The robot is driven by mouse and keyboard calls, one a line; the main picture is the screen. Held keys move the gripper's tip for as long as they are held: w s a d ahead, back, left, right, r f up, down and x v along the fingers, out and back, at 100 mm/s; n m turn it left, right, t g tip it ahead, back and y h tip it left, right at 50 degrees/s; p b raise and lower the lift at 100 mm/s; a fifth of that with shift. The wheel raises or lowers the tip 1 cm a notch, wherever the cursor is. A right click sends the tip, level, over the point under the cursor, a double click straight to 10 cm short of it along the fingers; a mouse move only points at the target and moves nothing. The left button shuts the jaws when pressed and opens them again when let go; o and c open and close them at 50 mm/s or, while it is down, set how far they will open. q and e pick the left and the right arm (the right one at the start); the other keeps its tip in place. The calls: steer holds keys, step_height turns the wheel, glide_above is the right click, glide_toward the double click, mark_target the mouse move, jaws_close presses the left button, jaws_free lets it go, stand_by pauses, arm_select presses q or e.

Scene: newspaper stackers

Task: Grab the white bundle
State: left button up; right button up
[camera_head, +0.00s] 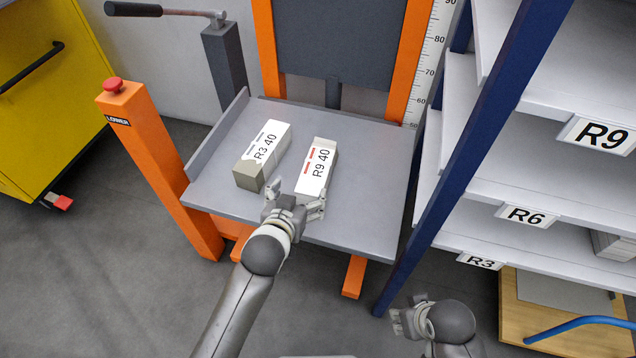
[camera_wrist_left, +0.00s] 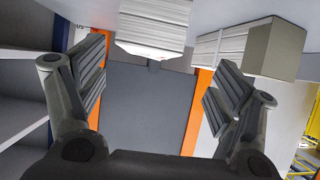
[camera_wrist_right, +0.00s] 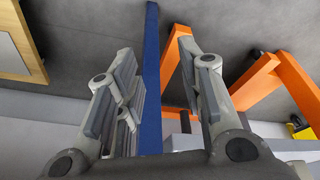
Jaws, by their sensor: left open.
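The white bundle (camera_head: 317,170), labelled R9 40 with red marks, lies on the grey lift platform (camera_head: 350,222). It also shows between my fingers in the left wrist view (camera_wrist_left: 153,33), which looks upside down. My left gripper (camera_head: 296,205) is open at the near end of this bundle, with its fingers spread toward either side. Nothing is held in it, and I cannot tell whether it touches the bundle. My right gripper (camera_head: 408,314) is low at the right, away from the platform; in the right wrist view its fingers (camera_wrist_right: 160,95) stand apart and empty.
A second bundle (camera_head: 263,152), labelled R3 40 with a grey-brown end, lies left of the white one. Shelves marked R9 (camera_head: 602,136), R6 and R3 stand at the right behind a blue post (camera_head: 468,150). An orange post (camera_head: 150,160) stands left of the platform.

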mark_target(319, 160)
arm_select(q)
steer(key=shift+w+d+r+t, duration=0.2)
steer(key=shift+w+d+r, duration=0.15)
steer(key=shift+r, duration=0.15)
steer(key=shift+w+d+r+t, duration=0.2)
steer(key=shift+w+d+r, duration=0.15)
steer(key=shift+r, duration=0.15)
steer(key=b+x, duration=0.1)
steer(key=x, duration=0.3)
steer(key=shift+d+b, duration=0.1)
steer(key=shift+b, duration=0.2)
steer(key=shift+w+d+f, duration=0.15)
steer(key=shift+w, duration=0.45)
steer(key=b+x, duration=0.2)
steer(key=x, duration=0.3)
steer(key=shift+s+d+f, duration=0.1)
steer(key=shift+d+f, duration=0.05)
arm_select(e)
steer(key=v, duration=0.4)
steer(key=shift+s+d+r, duration=0.15)
steer(key=shift+s+r, duration=0.1)
steer(key=shift+r, duration=0.1)
arm_select(q)
steer(key=c, duration=1.9)
steer(key=shift+r+h, duration=0.25)
steer(key=shift+h, duration=0.05)
jaws_close()
